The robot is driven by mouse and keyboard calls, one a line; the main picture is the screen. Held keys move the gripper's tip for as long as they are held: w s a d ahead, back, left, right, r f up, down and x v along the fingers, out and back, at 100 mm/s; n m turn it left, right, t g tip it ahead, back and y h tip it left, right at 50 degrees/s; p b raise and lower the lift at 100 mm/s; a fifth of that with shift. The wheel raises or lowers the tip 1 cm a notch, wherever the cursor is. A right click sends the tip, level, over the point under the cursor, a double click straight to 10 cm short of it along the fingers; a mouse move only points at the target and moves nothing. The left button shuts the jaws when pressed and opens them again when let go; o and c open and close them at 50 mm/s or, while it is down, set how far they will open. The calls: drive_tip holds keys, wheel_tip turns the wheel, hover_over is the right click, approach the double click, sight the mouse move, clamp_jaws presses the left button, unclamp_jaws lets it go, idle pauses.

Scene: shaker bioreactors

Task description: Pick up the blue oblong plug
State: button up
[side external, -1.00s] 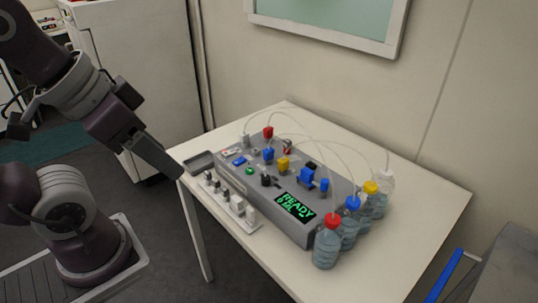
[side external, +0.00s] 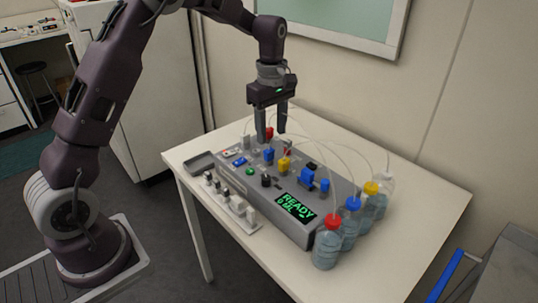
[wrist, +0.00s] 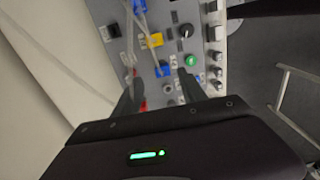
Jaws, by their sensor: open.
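My gripper (side external: 271,137) is open, pointing down above the far left part of the grey device, with nothing between its fingers. In the wrist view its fingers (wrist: 160,84) reach up from the bottom over the panel. An upright blue plug (side external: 268,155) stands beside a yellow plug (side external: 284,163); in the wrist view the blue plug (wrist: 163,70) shows between and just beyond the fingertips. A flat, longish blue piece (side external: 240,161) lies nearer the device's left end. I cannot tell for certain which blue piece is the oblong plug.
The grey device (side external: 300,232) has a READY display, a green button (side external: 249,171), a black knob (side external: 266,181) and a blue pump-like part (side external: 307,175). Thin tubes arch to capped bottles (side external: 327,250) at right. A red plug (side external: 269,132) is close to the fingers. The table's right side (side external: 420,200) is clear.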

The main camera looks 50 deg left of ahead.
sight(270, 151)
wheel_tip(270, 151, down, 8)
drive_tip(key=shift+s+r, duration=0.15)
drive_tip(key=shift+r, duration=0.05)
clamp_jaws()
